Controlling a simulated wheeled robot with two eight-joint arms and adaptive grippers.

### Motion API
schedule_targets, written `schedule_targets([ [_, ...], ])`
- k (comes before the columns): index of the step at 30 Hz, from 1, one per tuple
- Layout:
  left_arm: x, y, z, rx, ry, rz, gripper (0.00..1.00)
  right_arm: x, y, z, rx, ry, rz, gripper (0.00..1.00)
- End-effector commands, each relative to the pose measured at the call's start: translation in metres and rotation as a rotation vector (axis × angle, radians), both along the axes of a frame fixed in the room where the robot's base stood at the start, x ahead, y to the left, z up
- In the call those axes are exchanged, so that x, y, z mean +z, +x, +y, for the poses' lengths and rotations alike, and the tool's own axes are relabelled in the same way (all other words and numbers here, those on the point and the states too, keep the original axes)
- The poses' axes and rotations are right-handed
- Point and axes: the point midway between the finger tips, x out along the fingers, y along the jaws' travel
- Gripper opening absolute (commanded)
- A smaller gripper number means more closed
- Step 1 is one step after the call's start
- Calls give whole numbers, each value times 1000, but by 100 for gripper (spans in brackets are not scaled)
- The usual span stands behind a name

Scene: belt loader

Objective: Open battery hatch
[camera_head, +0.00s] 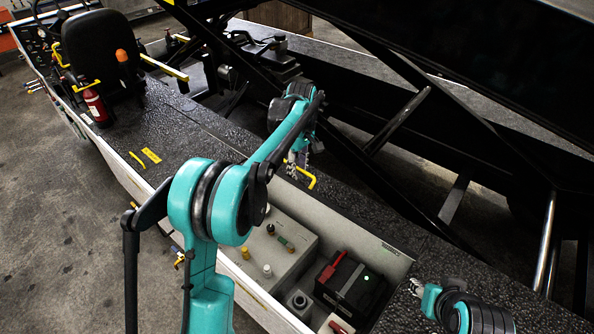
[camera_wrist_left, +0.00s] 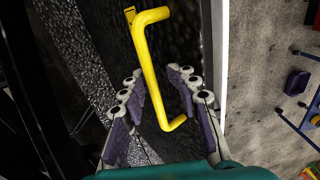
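A yellow handle (camera_head: 308,179) shows at the compartment's far left corner. My left gripper (camera_head: 297,165) is beside this handle. In the left wrist view a yellow handle (camera_wrist_left: 152,65) on a black textured panel (camera_wrist_left: 100,50) lies between the spread fingers of the left gripper (camera_wrist_left: 155,80), with gaps on both sides. The lid's full outline is hidden. My right gripper (camera_head: 417,287) is at the lower right, small and apart from the handle.
A grey control box (camera_head: 272,250) with knobs is in the compartment. A black seat (camera_head: 102,50), a red extinguisher (camera_head: 95,104) and another yellow handle (camera_head: 137,160) are to the left. Dark conveyor struts (camera_head: 405,120) rise close behind my left gripper. Concrete floor (camera_head: 50,230) is open at left.

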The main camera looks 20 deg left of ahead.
Motion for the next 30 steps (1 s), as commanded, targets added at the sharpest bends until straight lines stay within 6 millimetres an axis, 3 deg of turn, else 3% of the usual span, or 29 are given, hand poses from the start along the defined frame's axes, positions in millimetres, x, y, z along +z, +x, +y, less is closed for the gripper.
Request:
schedule_targets([
  [30,49,43,-18,0,0,0,31,48,0,0,0,0,0,40],
])
